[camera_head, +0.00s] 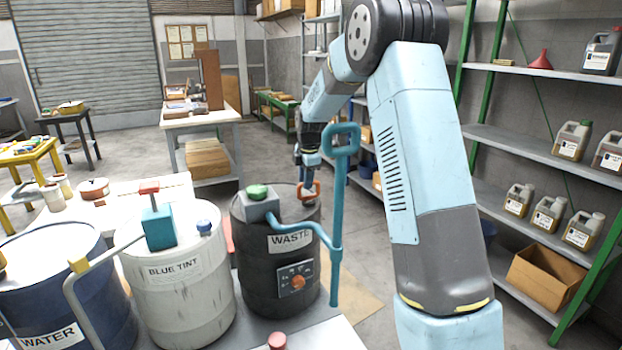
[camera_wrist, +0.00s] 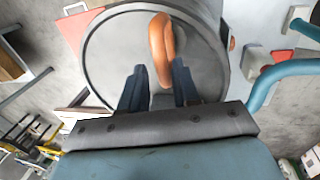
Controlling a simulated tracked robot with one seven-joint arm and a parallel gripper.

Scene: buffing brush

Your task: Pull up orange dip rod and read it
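The orange dip rod's ring handle (camera_head: 311,191) stands on the lid of the black WASTE drum (camera_head: 268,262). My gripper (camera_head: 306,172) hangs just above and behind it in the head view. In the wrist view the orange ring (camera_wrist: 160,48) stands upright over the grey drum lid (camera_wrist: 112,55). The two dark fingers of my gripper (camera_wrist: 156,78) are apart, with the ring's near end between them and gaps on both sides. The rod below the ring is hidden in the drum, so no markings show.
A teal pump pipe with a tall handle (camera_head: 340,190) rises close to the right of the ring. The BLUE TINT drum (camera_head: 180,290) and WATER drum (camera_head: 60,285) stand to the left.

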